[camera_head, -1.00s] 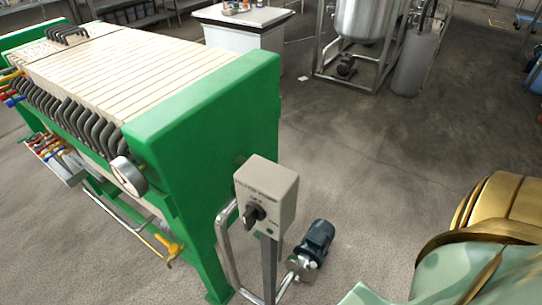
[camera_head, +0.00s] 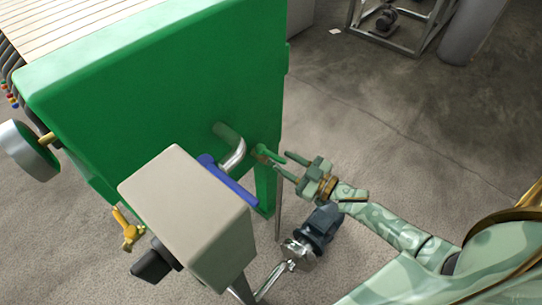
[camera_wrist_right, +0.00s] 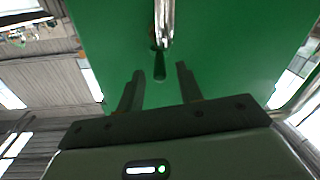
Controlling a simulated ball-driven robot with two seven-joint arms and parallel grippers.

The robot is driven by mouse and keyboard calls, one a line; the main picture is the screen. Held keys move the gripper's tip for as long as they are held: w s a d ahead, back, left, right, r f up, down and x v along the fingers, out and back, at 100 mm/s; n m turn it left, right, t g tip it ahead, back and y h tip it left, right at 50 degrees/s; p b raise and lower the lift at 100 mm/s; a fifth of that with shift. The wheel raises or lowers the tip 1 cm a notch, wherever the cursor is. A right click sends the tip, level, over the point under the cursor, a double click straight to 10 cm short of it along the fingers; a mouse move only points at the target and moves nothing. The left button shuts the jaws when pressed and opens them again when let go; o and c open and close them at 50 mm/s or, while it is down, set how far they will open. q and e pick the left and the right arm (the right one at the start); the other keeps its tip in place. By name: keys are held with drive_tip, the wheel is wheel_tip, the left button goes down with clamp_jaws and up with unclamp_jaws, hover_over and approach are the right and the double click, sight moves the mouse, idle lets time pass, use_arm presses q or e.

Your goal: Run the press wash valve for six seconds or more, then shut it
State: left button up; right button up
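The green filter press end plate (camera_head: 160,90) fills the upper left of the head view. A bent chrome pipe (camera_head: 232,155) comes out of it, with a small green lever (camera_head: 268,153) to its right. My right gripper (camera_head: 281,161) is open, its fingertips close to that lever. In the right wrist view the dark green lever (camera_wrist_right: 159,65) hangs below the chrome pipe (camera_wrist_right: 164,20), between the tips of my open fingers (camera_wrist_right: 160,72). I cannot tell whether they touch it. No water shows. My left gripper is out of view.
A beige control box (camera_head: 185,210) with a black knob (camera_head: 155,262) stands in front of the press. A blue bar (camera_head: 228,182) shows behind it. A motor pump (camera_head: 318,228) is on the floor below my right arm. A yellow valve handle (camera_head: 128,230) is at left.

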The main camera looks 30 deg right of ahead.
sight(273, 154)
drive_tip(key=b+x, duration=0.1)
drive_tip(key=x, duration=0.3)
drive_tip(key=shift+w+f, duration=0.15)
drive_tip(key=shift+w, duration=0.1)
drive_tip(key=shift+w+a, duration=0.25)
drive_tip(key=shift+w, duration=0.1)
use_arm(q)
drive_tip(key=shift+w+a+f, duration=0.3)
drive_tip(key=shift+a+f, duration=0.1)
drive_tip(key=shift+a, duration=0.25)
use_arm(e)
drive_tip(key=shift+c, duration=0.4)
